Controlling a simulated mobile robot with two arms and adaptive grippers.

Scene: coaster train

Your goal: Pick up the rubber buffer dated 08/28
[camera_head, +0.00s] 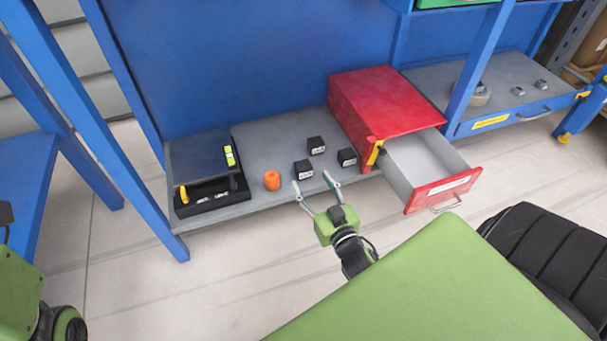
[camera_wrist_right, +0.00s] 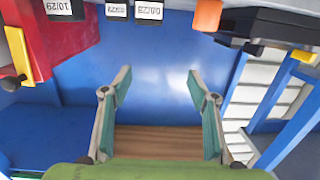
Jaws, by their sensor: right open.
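Three black rubber buffers with white date labels stand on the grey shelf: a front left one (camera_head: 303,170), a rear one (camera_head: 316,146) and a right one (camera_head: 347,158). In the wrist view the label beside the orange piece (camera_wrist_right: 149,10) seems to start with 08, its last digit unclear. The middle label (camera_wrist_right: 117,10) is unclear; the one near the red cabinet (camera_wrist_right: 62,8) looks like 10/29. My right gripper (camera_head: 313,181) is open and empty at the shelf's front edge, just short of the front left buffer; its fingers also show in the wrist view (camera_wrist_right: 160,90). My left gripper is out of view.
An orange piece (camera_head: 271,181) stands left of the buffers, beside a black tray (camera_head: 212,203). A red cabinet (camera_head: 385,105) with its drawer (camera_head: 443,190) pulled out stands to their right. A blue panel (camera_head: 240,60) closes off the back of the grey shelf (camera_head: 270,145).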

